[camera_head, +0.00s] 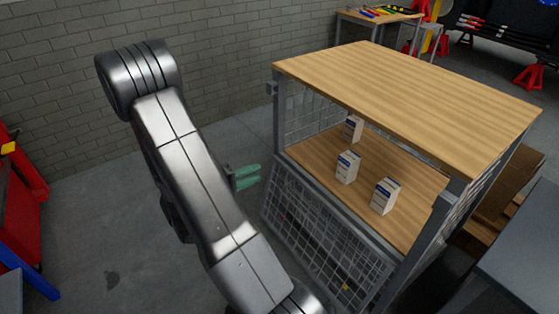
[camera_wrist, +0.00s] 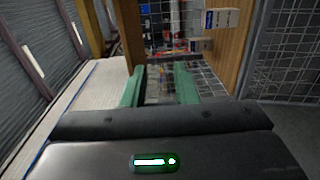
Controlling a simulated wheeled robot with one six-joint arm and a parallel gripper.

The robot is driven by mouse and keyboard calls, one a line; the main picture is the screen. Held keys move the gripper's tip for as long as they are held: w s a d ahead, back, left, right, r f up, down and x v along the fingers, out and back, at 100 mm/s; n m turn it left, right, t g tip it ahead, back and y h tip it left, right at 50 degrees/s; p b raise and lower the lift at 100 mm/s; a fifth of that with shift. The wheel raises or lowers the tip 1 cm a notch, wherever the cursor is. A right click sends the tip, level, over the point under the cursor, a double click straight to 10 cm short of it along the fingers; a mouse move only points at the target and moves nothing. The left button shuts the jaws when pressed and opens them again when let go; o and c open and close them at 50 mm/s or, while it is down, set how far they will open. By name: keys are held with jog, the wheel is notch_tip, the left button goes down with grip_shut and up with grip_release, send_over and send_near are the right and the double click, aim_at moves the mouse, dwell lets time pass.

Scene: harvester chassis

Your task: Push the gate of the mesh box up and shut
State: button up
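The mesh box (camera_head: 365,150) stands at the right in the head view, with a wooden top and a wooden shelf inside. Its gate (camera_head: 320,236), a wire mesh panel in a grey frame, hangs down below the shelf's front edge and slants outward. The opening above the shelf is uncovered. My gripper (camera_head: 258,173), with green fingers, is just left of the box near shelf height and looks apart from the gate, though depth is hard to judge. In the wrist view my gripper (camera_wrist: 160,78) has its fingers apart, with nothing held between them and mesh beyond.
Three small white-and-blue cartons (camera_head: 347,167) stand on the shelf. A brick wall (camera_head: 220,60) is behind, and a red cabinet (camera_head: 20,170) is at the far left. A grey surface (camera_head: 520,255) lies right of the box. The floor (camera_head: 110,220) left of my arm is clear.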

jog(key=x, duration=1)
jog(key=shift+w+d+p, duration=0.15)
jog(key=shift+d+p, duration=0.05)
jog(key=shift+p, duration=0.2)
grip_shut()
dwell(1.0)
grip_release()
jog(key=shift+a, duration=0.1)
jog(key=b+v, duration=0.1)
jog(key=v, duration=1.2)
jog(key=shift+s+a, duration=0.25)
